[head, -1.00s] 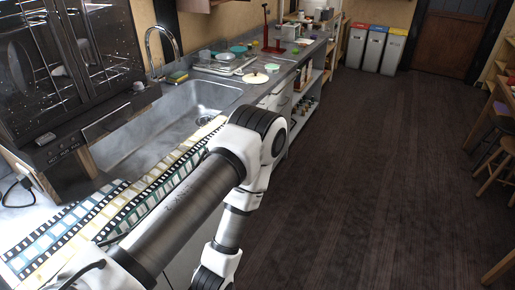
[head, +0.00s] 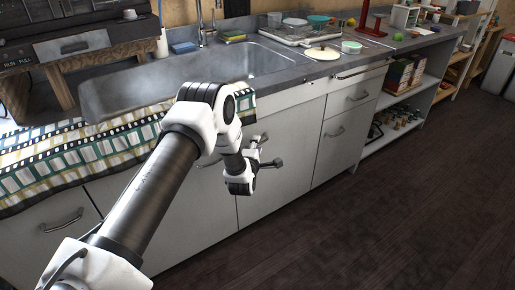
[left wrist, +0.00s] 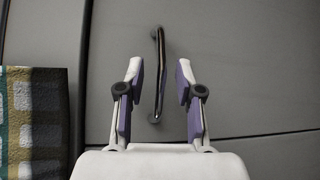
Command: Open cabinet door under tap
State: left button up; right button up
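The tap (head: 203,24) rises behind the metal sink (head: 215,68) in the head view. Pale grey cabinet doors are below the counter; the door in front of my left gripper (head: 285,168) is closed. My left gripper (head: 268,162) is open in front of this door, near its top edge. In the left wrist view, the door's dark metal handle (left wrist: 158,75) shows between the two spread fingers of the left gripper (left wrist: 158,85), and I see no grip on it. In the head view the arm partly hides the doors. My right gripper is not in view.
A film-strip patterned cloth (head: 70,155) hangs over the counter front; its edge also shows in the left wrist view (left wrist: 36,125). Drawers (head: 350,95) and open shelves (head: 400,95) stand to the right. The dark wooden floor (head: 400,220) is clear.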

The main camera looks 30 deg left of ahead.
pick_arm(q)
jog(key=shift+w+a+f, duration=0.15)
jog(key=shift+w+a, duration=0.2)
jog(key=shift+w, duration=0.3)
jog(key=shift+d, duration=0.1)
grip_shut()
